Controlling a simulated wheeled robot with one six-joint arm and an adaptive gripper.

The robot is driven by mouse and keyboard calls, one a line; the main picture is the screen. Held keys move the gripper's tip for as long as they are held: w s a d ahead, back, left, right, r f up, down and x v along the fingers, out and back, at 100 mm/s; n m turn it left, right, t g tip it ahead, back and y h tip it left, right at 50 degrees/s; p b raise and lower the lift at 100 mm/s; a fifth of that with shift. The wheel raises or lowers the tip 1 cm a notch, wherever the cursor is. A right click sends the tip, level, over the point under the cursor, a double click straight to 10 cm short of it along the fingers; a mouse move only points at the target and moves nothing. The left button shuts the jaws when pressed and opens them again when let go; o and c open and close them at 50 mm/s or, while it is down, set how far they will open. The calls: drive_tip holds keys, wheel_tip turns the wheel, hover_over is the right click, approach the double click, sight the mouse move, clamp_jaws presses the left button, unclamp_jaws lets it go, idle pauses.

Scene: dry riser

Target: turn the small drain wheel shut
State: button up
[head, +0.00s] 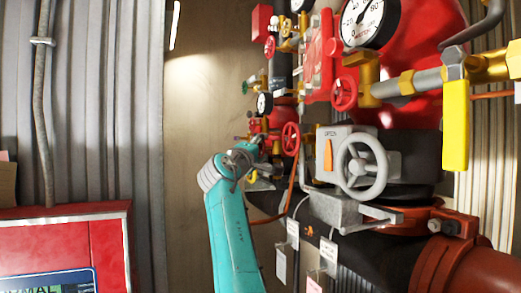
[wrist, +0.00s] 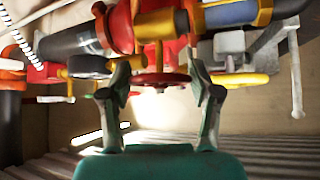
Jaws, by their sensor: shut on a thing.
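A small red handwheel (wrist: 161,79) shows nearly edge-on in the wrist view, in front of a red and brass valve body. My gripper (wrist: 160,75) has one finger on each side of this wheel, at its rim. The fingers are shut on it. In the head view my gripper (head: 256,145) reaches in among the valves left of the large grey wheel. A red handwheel (head: 290,139) stands just right of it there. I cannot tell whether this is the held wheel. My arm and gripper hide part of the fittings behind.
A large grey handwheel (head: 362,167) on a box marked OPEN is close on the right. A yellow lever (head: 456,125) hangs farther right. Hanging tags and pipes crowd the area below. A red cabinet (head: 105,245) stands at the lower left.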

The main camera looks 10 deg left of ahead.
drive_tip(key=shift+m+t+h, duration=0.3)
drive_tip(key=shift+m+t, duration=0.2)
drive_tip(key=shift+m, duration=0.3)
drive_tip(key=o, duration=1.1)
drive_tip(key=shift+w, duration=0.1)
drive_tip(key=shift+o, duration=0.2)
drive_tip(key=v, duration=1.2)
drive_tip(key=shift+f, duration=0.15)
